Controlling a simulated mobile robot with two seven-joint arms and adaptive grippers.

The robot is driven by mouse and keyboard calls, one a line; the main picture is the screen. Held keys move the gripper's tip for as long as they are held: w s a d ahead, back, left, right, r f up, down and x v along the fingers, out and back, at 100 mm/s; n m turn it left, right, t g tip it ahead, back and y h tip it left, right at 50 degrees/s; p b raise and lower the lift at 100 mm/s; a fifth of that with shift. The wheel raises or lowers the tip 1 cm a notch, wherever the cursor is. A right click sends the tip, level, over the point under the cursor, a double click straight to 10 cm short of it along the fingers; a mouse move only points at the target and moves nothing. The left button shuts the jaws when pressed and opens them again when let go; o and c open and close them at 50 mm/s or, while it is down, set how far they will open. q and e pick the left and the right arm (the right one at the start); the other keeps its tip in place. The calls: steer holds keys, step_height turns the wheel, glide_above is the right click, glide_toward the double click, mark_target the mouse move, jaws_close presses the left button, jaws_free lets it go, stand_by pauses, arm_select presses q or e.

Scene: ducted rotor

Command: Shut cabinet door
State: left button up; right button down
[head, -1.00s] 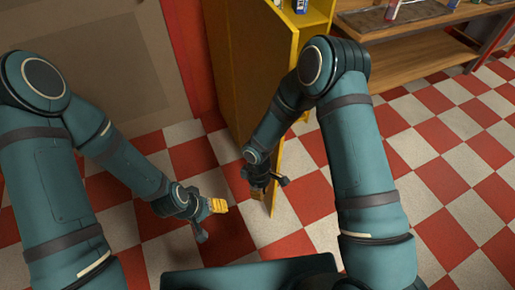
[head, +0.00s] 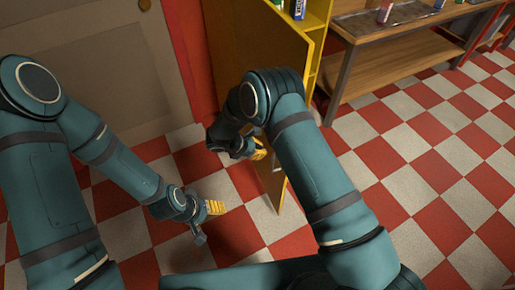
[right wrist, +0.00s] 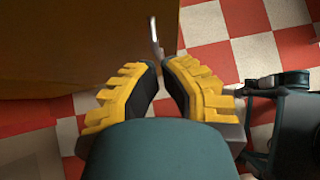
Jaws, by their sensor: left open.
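The yellow cabinet (head: 317,45) stands at the top centre of the head view. Its door (head: 240,60) stands open, its lower edge reaching toward me over the tiles. The door's brown-yellow face also fills the upper left of the right wrist view (right wrist: 80,45). A bent metal handle (right wrist: 154,35) shows at its edge. My right gripper (head: 262,150) is beside the lower part of the door, partly hidden by my own arm. Its fingers (right wrist: 161,64) are a little apart and empty, just short of the handle. My left gripper (head: 217,208) is open and empty above the floor, left of the door.
A grey panelled door (head: 80,60) and a red wall strip (head: 185,50) stand at the left. A wooden workbench (head: 400,50) with small cans stands at the upper right. The checkered floor (head: 430,170) at the right is clear.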

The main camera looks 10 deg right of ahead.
steer(key=w+d+f, duration=0.2)
steer(key=d+f, duration=0.2)
steer(key=d, duration=0.4)
steer(key=shift+f, duration=0.15)
steer(key=shift+w+d, duration=0.1)
